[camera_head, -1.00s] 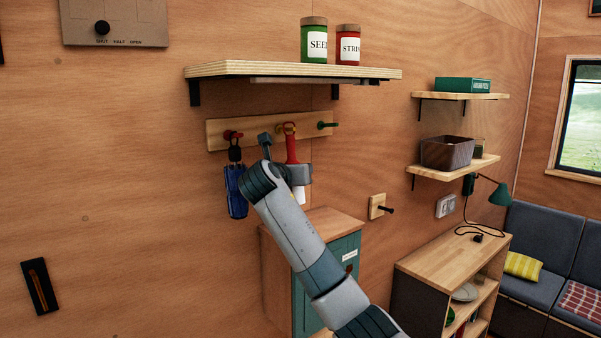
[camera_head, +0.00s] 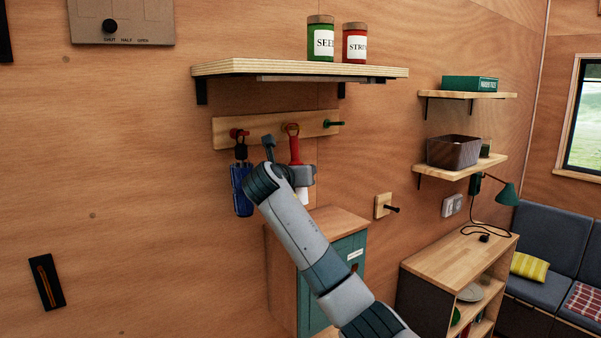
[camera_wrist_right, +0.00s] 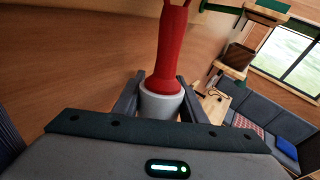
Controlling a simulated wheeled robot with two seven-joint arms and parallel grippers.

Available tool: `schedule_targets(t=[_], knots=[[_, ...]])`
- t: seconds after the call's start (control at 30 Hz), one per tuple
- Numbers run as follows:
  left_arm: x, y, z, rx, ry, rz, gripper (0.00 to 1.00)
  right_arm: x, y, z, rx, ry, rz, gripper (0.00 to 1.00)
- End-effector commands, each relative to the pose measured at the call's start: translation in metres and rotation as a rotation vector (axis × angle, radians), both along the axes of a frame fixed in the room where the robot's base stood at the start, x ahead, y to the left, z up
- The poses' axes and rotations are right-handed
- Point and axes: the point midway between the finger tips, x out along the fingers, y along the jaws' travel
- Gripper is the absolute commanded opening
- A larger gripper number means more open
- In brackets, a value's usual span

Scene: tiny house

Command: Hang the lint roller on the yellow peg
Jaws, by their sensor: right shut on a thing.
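The lint roller (camera_head: 295,148) has a red handle with a loop on top and a white roller end below. It is upright in front of the wooden peg rail (camera_head: 262,126). My right gripper (camera_head: 305,174) is shut on its lower part; the red handle also shows between the fingers (camera_wrist_right: 160,92) in the right wrist view (camera_wrist_right: 165,60). The loop is at the rail's middle, where the yellow peg is not clearly seen. I cannot tell whether the loop is around a peg or in front of it. My left gripper is out of view.
A blue item (camera_head: 241,188) hangs from the red peg (camera_head: 238,133), left of my arm. The green peg (camera_head: 336,124) is bare at the right. A shelf (camera_head: 290,69) with two jars juts out above the rail. A teal cabinet (camera_head: 345,262) stands below.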

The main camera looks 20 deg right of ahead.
Motion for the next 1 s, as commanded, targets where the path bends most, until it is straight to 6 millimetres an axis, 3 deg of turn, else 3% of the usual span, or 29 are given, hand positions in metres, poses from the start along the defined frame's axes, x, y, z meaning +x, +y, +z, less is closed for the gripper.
schedule_targets(t=[0.07, 0.1, 0.17, 0.77, 1.0], knots=[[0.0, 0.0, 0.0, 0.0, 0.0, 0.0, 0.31, 0.0, 0.0, 0.0, -0.001, -0.001, 0.0, 0.13], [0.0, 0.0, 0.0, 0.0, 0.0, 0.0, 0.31, 0.0, 0.0, 0.0, -0.001, -0.001, 0.0, 0.45], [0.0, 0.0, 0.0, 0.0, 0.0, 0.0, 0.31, 0.0, 0.0, 0.0, -0.001, -0.001, 0.0, 0.59], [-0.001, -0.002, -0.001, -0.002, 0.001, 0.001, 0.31, 0.0, 0.003, 0.0, 0.0, -0.002, 0.005, 0.59], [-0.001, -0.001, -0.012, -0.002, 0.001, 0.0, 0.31, -0.013, 0.011, 0.001, 0.0, -0.004, 0.005, 0.59]])
